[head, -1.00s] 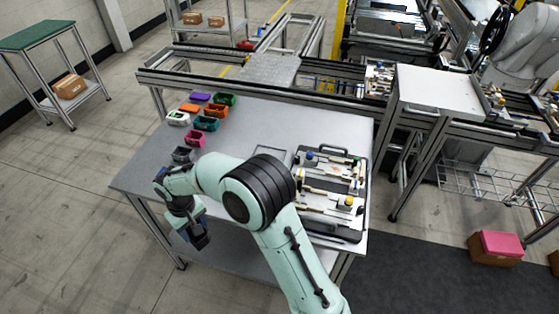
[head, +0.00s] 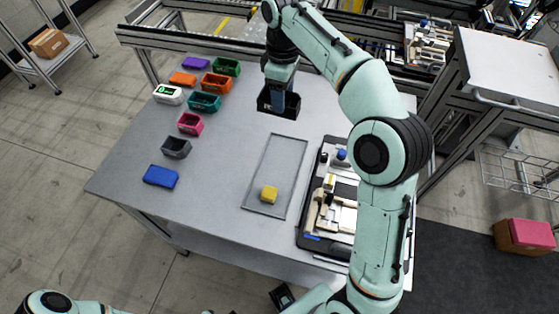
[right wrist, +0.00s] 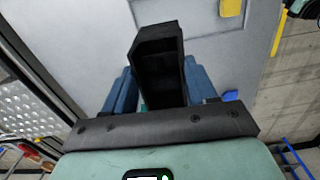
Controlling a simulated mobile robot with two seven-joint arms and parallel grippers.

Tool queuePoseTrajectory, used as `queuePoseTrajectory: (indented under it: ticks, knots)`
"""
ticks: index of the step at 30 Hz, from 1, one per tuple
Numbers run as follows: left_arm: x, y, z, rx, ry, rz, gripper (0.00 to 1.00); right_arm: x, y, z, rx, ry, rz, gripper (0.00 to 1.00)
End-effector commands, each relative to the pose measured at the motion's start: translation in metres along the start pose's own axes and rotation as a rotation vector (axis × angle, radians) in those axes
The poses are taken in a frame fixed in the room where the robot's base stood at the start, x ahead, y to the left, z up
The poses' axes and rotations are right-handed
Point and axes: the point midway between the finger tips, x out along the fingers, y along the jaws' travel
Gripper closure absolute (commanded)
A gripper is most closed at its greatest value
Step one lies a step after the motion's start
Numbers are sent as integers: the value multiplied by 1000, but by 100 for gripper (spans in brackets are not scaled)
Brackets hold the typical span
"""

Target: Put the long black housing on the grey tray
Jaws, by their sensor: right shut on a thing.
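The long black housing (head: 291,104) is between the blue fingers of my right gripper (head: 278,98), over the far part of the table, beyond the grey tray. In the right wrist view the housing (right wrist: 157,60) stands out between the fingers, its hollow side showing. I cannot tell its exact height above the table. The shallow grey tray (head: 287,148) lies flat on the table, nearer than the housing, with a yellow block (head: 269,194) at its near end. Most of the tray is bare. My left gripper is not in view; only part of its arm shows at the bottom left.
Several coloured housings stand at the table's left, including a blue one (head: 161,176) and a dark grey one (head: 176,147). A black case with fittings (head: 318,225) lies right of the tray, partly behind my right arm. A metal frame (head: 170,40) runs along the far edge.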

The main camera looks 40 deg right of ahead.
Motion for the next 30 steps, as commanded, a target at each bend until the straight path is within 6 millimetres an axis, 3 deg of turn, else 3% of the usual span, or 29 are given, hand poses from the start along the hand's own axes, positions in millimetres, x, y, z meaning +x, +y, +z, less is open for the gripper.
queuePoseTrajectory:
  ticks: [3, 6, 21, 30]
  knots:
    - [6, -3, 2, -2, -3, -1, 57, -11, 2, 13, -35, 2, 3, 77]
    - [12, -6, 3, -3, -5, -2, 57, -4, 1, 17, -49, -1, 2, 77]
    - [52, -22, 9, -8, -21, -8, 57, 120, 2, 17, -47, -2, 0, 77]
    - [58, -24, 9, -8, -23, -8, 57, 151, 2, 16, -48, 0, 2, 77]
